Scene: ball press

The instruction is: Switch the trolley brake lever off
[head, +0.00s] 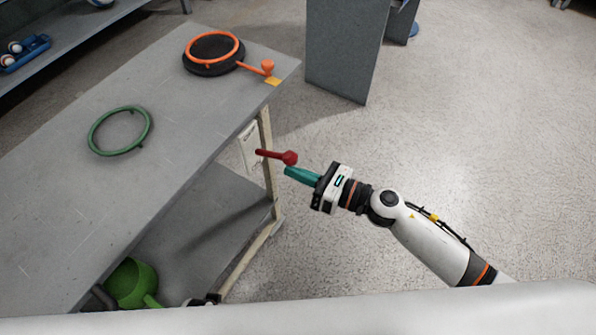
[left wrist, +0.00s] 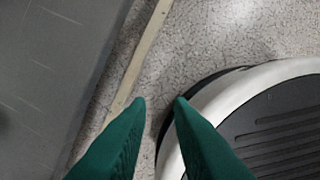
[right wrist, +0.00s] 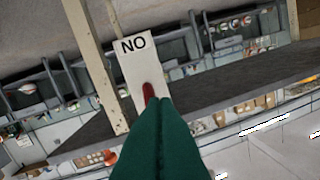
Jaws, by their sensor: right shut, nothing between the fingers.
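The red brake lever (head: 278,156) sticks out from a white plate (head: 249,147) on the end of the grey trolley (head: 175,85). In the right wrist view the red lever (right wrist: 148,91) shows in front of the white plate (right wrist: 133,62), which reads "NO"; my fingers hide part of it. My right gripper (head: 290,172) is shut and empty, its tips just below and right of the lever's round knob; I cannot tell if they touch. My left gripper (left wrist: 160,100) shows its green fingers slightly apart, above the floor beside the trolley frame.
On the trolley top lie a green ring (head: 120,131) and a black disc with an orange ring and handle (head: 214,52). A green container (head: 132,283) sits on the lower shelf. A grey cabinet (head: 345,50) stands behind.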

